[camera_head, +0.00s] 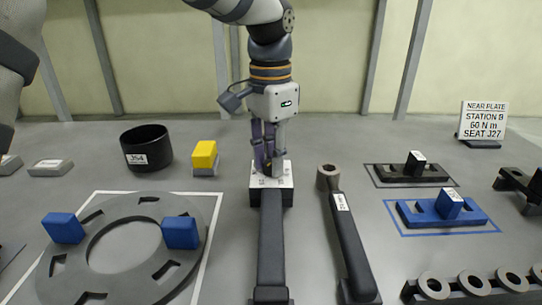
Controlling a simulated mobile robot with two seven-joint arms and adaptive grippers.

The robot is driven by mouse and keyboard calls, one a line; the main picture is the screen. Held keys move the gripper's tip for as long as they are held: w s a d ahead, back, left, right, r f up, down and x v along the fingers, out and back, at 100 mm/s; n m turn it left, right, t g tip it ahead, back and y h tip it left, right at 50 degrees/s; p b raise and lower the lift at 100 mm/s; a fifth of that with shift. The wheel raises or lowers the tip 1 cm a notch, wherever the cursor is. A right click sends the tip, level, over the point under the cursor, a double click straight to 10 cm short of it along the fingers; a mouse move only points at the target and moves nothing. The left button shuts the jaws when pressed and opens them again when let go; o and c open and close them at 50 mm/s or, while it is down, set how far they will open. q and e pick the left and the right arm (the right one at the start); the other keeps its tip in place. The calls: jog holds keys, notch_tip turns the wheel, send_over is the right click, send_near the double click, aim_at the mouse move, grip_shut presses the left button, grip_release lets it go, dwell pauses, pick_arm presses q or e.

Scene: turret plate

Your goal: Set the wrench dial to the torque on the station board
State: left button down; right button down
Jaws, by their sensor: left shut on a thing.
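The torque wrench (271,240) lies with its long dark handle toward me. At its far end is a block with a pale dial face (286,178), whose marks are too small to read. My left gripper (270,165) points down over this face and is shut on the dial knob, which its fingers mostly hide. The station board (483,121) stands at the back right and reads "NEAR PLATE, STATION B, 60 N m, SEAT J27". My right gripper is not in view.
A second dark wrench (347,235) lies close on the right. A grey turret ring (100,262) with blue blocks lies front left. A black bin (146,148) and yellow block (204,155) stand behind it. Blue (420,217) and black (395,173) holders are at right.

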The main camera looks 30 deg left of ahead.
aim_at(270, 161)
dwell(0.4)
pick_arm(q)
jog(key=c, duration=1.3)
grip_release()
notch_tip(270, 161, up, 12)
jog(key=shift+a, duration=0.1)
